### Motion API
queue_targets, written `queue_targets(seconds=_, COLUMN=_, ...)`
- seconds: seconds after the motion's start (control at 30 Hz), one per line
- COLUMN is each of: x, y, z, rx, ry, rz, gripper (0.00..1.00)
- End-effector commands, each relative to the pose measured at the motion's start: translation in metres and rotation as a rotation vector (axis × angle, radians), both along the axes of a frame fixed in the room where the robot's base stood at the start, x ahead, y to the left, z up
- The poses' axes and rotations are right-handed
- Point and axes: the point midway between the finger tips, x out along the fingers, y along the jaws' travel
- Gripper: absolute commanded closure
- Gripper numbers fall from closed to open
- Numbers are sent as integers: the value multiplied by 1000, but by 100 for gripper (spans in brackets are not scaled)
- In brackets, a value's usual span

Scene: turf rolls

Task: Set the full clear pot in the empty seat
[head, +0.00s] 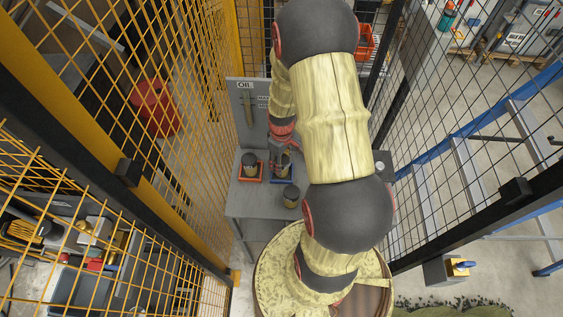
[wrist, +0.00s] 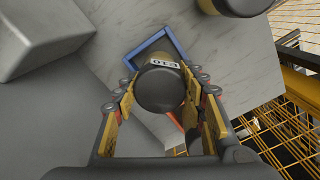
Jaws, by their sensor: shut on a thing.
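In the wrist view my gripper (wrist: 161,92) is shut on a pot with a dark end and a pale label reading E10 (wrist: 160,88). A blue-framed seat (wrist: 148,44) shows around and beyond this pot; I cannot tell whether the pot touches its floor. In the head view my gripper (head: 283,152) is over the blue seat (head: 274,180), partly hidden by my arm. Another dark-topped pot (head: 249,161) stands in a red seat (head: 243,178). A third dark-topped pot (head: 291,193) stands on bare table. How full the held pot is cannot be told.
The grey table (head: 245,205) is small, with a grey panel marked OIL (head: 236,105) behind it. Yellow mesh (head: 195,150) closes the left side and dark mesh (head: 440,130) the right. A grey block (wrist: 40,35) shows at the upper left of the wrist view.

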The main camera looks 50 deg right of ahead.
Motion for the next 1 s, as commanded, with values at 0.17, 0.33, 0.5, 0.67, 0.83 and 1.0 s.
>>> queue_targets(seconds=0.17, x=1, y=0, z=-2, rx=-2, ry=-2, rz=0, gripper=95)
queue_targets(seconds=0.33, x=1, y=0, z=-5, rx=-1, ry=-2, rz=0, gripper=95)
queue_targets(seconds=0.5, x=0, y=0, z=-5, rx=-1, ry=-1, rz=-1, gripper=52)
queue_targets(seconds=0.67, x=0, y=0, z=-5, rx=-1, ry=-1, rz=-1, gripper=43)
queue_targets(seconds=0.83, x=1, y=0, z=-5, rx=-1, ry=-1, rz=-1, gripper=40)
queue_targets(seconds=1.0, x=1, y=0, z=-5, rx=-1, ry=-1, rz=-1, gripper=40)
